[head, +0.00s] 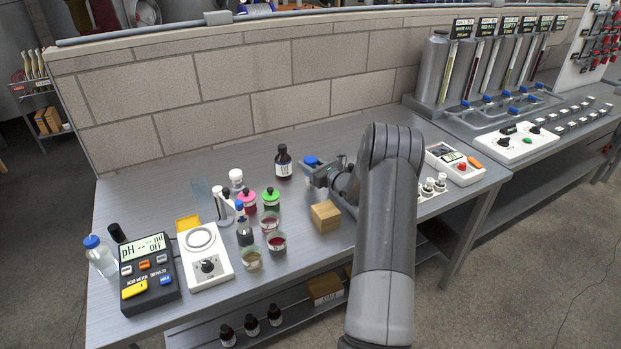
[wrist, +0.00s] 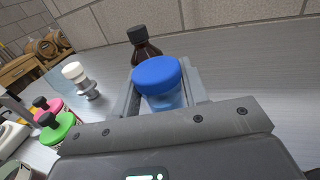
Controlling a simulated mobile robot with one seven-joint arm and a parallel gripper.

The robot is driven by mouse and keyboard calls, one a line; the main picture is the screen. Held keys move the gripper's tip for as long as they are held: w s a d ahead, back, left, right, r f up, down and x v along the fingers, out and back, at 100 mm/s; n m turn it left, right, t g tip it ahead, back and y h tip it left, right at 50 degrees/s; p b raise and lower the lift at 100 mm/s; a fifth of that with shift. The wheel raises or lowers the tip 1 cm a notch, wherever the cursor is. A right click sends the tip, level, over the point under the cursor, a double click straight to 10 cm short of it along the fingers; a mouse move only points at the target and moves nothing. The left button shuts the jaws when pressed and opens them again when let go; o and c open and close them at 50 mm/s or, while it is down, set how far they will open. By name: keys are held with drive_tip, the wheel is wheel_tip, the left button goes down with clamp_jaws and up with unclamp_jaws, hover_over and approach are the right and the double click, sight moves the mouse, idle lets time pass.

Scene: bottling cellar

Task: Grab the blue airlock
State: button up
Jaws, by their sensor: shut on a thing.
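The blue airlock (wrist: 157,75) has a round blue cap over a clear, pale body. In the wrist view it sits between the two jaws of my gripper, which are shut on it. Its lower part is hidden by the gripper. In the head view the blue cap of the airlock (head: 310,160) shows at the tip of my gripper (head: 318,173), over the back middle of the bench. I cannot tell whether its base touches the bench. A similar white-capped airlock (head: 236,180) stands to the left; it also shows in the wrist view (wrist: 73,72).
A dark brown bottle (head: 283,163) stands just behind and left of my gripper. A wooden block (head: 325,216) is in front. Pink-capped (head: 246,201) and green-capped (head: 271,200) bottles and several small beakers stand left. A white control box (head: 455,164) is at right.

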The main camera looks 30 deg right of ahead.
drive_tip(key=shift+c, duration=0.7)
drive_tip(key=shift+r, duration=0.1)
